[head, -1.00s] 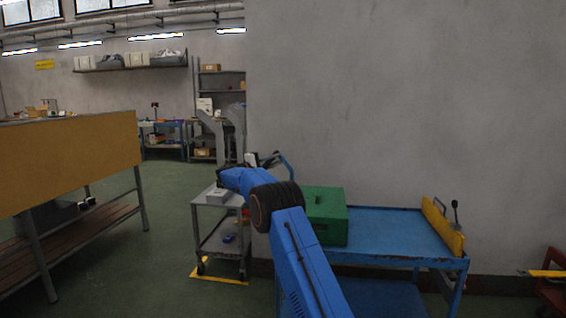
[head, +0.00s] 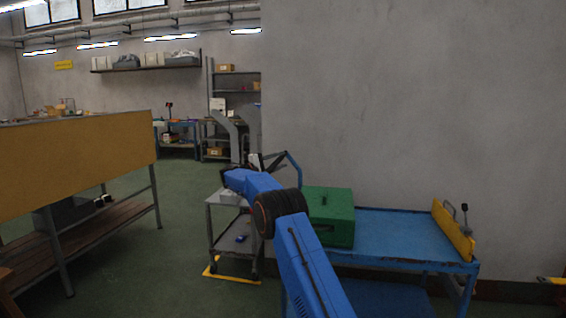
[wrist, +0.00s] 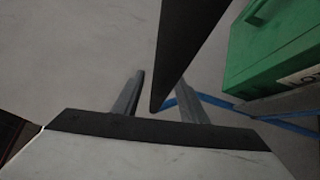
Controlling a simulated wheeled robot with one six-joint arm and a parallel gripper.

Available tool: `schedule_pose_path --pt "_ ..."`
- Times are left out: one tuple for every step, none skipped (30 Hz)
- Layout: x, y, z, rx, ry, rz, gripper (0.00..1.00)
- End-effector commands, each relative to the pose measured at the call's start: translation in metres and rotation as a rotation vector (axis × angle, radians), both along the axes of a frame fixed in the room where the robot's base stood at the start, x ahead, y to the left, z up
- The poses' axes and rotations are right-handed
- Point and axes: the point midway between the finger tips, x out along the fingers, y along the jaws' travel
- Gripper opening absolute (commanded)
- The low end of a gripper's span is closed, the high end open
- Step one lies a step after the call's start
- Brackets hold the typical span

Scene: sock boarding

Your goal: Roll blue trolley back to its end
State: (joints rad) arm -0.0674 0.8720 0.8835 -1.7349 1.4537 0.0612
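The blue trolley (head: 395,235) stands along the grey wall at the right. A bent blue handle (head: 292,165) rises at its left end. A green box (head: 328,218) sits on its top at the left. My gripper (head: 256,162) is just left of the handle. In the wrist view the two grey fingers of my gripper (wrist: 158,98) stand apart. A dark bar reaches down between them from above, with gaps on both sides. Blue tubing (wrist: 215,101) passes by the right finger; contact with it is unclear. The green box (wrist: 275,50) shows at upper right.
A small grey cart (head: 228,198) stands left of the trolley, over a yellow floor marking (head: 232,277). A tan-panelled bench (head: 75,155) is at the left. A yellow piece (head: 454,230) stands at the trolley's right end. Green floor is open between bench and cart.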

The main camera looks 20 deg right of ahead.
Motion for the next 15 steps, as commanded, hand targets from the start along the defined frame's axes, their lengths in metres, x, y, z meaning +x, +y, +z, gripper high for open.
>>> schedule_pose_path --pt "-0.001 -0.003 0.001 0.0 -0.002 -0.004 0.39" --pt "-0.001 -0.004 0.001 0.001 -0.002 -0.005 0.39" --pt "-0.002 -0.004 0.002 0.001 -0.002 -0.006 0.39" --pt "-0.002 -0.005 0.002 0.0 -0.002 -0.007 0.39" --pt "-0.002 -0.005 0.002 0.0 -0.002 -0.008 0.39" --pt "-0.002 -0.006 0.002 0.001 -0.003 -0.008 0.39" --pt "-0.002 -0.006 0.002 0.0 -0.003 -0.009 0.39" --pt "-0.003 -0.006 0.002 0.0 -0.003 -0.009 0.39" --pt "-0.003 -0.005 0.002 0.0 -0.003 -0.009 0.39" --pt "-0.003 -0.004 0.002 0.0 -0.003 -0.009 0.39" --pt "-0.003 -0.002 0.002 0.0 -0.003 -0.009 0.39" --pt "-0.004 0.001 0.001 0.0 -0.003 -0.009 0.39" --pt "-0.004 0.005 0.001 0.001 -0.003 -0.008 0.39" --pt "-0.005 0.009 0.0 0.001 -0.003 -0.008 0.39" --pt "-0.006 0.014 -0.001 0.0 -0.002 -0.007 0.39"
